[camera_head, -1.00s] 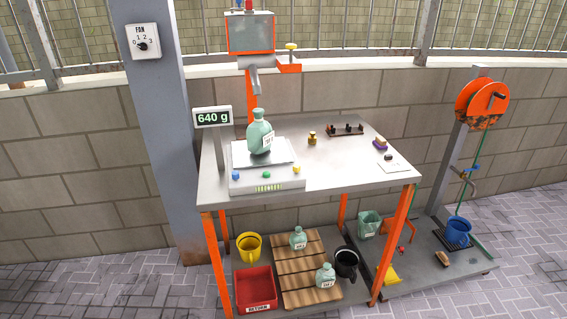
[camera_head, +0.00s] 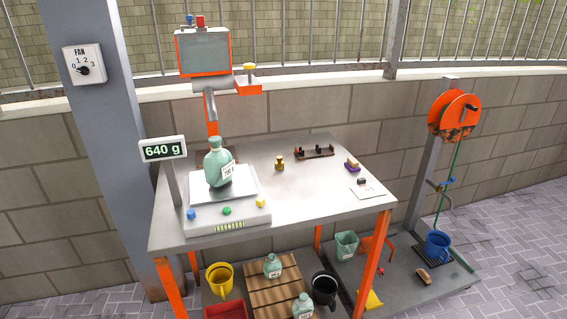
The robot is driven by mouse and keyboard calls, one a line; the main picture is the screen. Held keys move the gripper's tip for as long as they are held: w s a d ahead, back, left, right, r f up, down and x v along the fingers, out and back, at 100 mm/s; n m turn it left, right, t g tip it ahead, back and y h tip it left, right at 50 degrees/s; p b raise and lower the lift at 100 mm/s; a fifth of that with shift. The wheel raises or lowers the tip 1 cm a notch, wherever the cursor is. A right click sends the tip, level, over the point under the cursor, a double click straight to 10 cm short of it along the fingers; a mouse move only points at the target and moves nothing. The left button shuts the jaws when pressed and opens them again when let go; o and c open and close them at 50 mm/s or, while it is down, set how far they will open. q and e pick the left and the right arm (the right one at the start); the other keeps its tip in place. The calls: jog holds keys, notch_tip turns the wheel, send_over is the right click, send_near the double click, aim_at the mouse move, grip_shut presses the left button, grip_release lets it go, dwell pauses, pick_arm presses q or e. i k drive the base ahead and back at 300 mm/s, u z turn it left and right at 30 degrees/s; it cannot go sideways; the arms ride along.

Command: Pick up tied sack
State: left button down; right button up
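A tied sack (camera_head: 217,165), pale green with a gathered neck and a white tag, stands upright on the scale (camera_head: 240,208) on the metal table. The display (camera_head: 163,149) beside it reads 640 g. Two smaller sacks of the same kind are below: one (camera_head: 272,267) on the wooden pallet and one (camera_head: 303,306) at its front edge, cut near the bottom of the picture. Neither of my grippers shows in the head view.
The table (camera_head: 310,195) has bare room right of the scale, with a small brass weight (camera_head: 279,162), a dark rack (camera_head: 314,152) and a sponge (camera_head: 352,164). Below are a yellow bucket (camera_head: 219,279), a black bucket (camera_head: 325,289) and a red bin (camera_head: 226,311). A post (camera_head: 118,130) stands left.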

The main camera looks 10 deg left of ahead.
aim_at(219, 165)
jog(key=u, duration=0.05)
jog(key=i, duration=0.9)
jog(key=u, duration=0.75)
